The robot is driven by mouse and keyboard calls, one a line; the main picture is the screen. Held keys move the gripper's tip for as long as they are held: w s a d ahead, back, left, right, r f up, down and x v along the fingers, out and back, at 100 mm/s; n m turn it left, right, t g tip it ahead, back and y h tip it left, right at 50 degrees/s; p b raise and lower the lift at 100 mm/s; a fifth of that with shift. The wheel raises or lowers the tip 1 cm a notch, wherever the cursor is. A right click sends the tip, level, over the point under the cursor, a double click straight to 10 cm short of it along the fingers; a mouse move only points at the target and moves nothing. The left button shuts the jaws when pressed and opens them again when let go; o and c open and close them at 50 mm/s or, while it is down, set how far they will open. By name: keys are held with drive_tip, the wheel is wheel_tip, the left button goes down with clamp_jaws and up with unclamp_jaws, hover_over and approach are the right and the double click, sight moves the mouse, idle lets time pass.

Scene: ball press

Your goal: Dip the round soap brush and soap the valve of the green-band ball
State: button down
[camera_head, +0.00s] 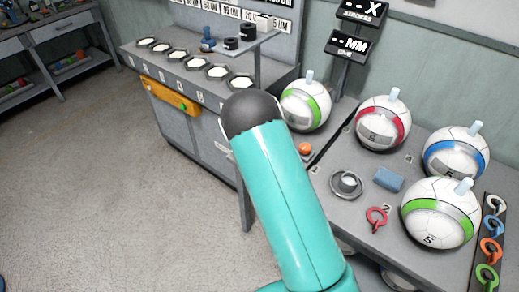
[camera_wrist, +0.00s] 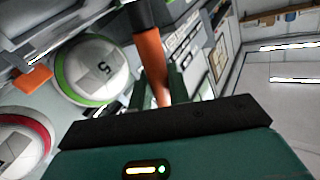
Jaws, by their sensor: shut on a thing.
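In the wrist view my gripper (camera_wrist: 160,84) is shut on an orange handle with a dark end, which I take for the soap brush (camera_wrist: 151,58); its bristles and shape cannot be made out. My arm hides the gripper and brush in the head view. One green-band ball (camera_head: 305,104) stands at the back of the bench, partly behind my arm; another green-band ball (camera_head: 438,213), marked 5, stands front right. Each has a pale upright piece on top. A green-band ball marked 5 (camera_wrist: 92,70) shows left of my gripper in the wrist view, apart from it. A round grey dish (camera_head: 346,185) sits on the bench.
A red-band ball (camera_head: 382,123) and a blue-band ball (camera_head: 456,154) stand between the green ones. A blue block (camera_head: 389,180) and red ring (camera_head: 377,219) lie near the dish. Coloured hooks (camera_head: 490,250) line the right edge. Open floor (camera_head: 130,200) lies left.

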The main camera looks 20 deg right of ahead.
drive_tip(key=s+d+r+n+h, duration=0.1)
drive_tip(key=s+d+r, duration=0.3)
drive_tip(key=d, duration=0.5)
drive_tip(key=s+d+r, duration=0.2)
drive_tip(key=s+d, duration=0.4)
drive_tip(key=d, duration=0.3)
drive_tip(key=s+d+r+n+h, duration=0.1)
drive_tip(key=s+d+r, duration=0.35)
drive_tip(key=d, duration=0.45)
wheel_tip(320, 180, down, 11)
drive_tip(key=shift+s, duration=0.35)
wheel_tip(320, 180, up, 9)
idle(1.3)
idle(0.4)
